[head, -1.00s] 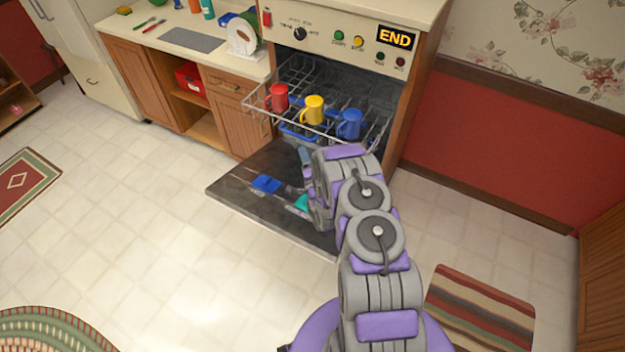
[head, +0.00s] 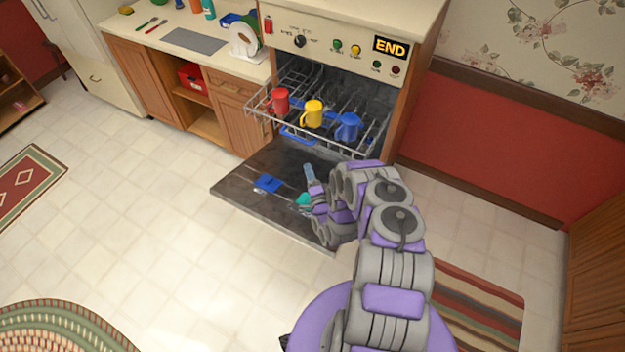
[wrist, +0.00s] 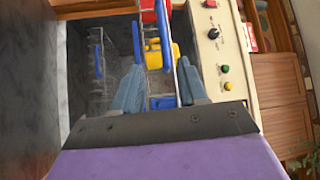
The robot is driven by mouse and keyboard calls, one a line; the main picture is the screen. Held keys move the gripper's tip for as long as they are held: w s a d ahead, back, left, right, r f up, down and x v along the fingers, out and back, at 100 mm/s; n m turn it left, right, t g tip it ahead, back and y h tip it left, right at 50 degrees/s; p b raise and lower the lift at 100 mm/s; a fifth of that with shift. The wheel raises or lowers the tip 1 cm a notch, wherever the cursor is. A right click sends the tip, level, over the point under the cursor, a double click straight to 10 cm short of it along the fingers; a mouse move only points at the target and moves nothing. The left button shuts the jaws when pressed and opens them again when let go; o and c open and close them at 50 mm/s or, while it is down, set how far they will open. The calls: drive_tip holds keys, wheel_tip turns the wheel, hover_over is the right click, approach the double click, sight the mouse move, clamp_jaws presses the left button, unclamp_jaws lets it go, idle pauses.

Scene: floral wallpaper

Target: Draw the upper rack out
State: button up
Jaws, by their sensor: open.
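The upper rack (head: 265,108) is a grey wire rack standing partly out of the dishwasher, above its lowered door (head: 240,190). It holds a red mug (head: 281,101), a yellow mug (head: 313,114) and a blue mug (head: 348,127). My gripper (head: 311,178) is in front of and below the rack's front edge in the head view, over the door. In the wrist view my gripper (wrist: 160,88) is open, its two fingers apart. Rack wires, the yellow mug (wrist: 158,52) and blue and red parts show beyond and between the fingers. I cannot tell whether a finger touches a wire.
The open door carries a blue piece (head: 268,183) and a teal piece (head: 303,199). The control panel (head: 340,40) reads END. Wooden cabinets (head: 235,110) stand left of the dishwasher, a red wall (head: 490,150) right. The tiled floor (head: 140,220) at left is clear.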

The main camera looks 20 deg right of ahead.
drive_tip(key=shift+s+a+f+p, duration=0.15)
drive_tip(key=shift+s+p, duration=0.15)
drive_tip(key=shift+s, duration=0.75)
drive_tip(key=shift+s+a+f+p, duration=0.1)
drive_tip(key=shift+s+p, duration=0.2)
drive_tip(key=shift+s, duration=0.7)
drive_tip(key=shift+w, duration=0.1)
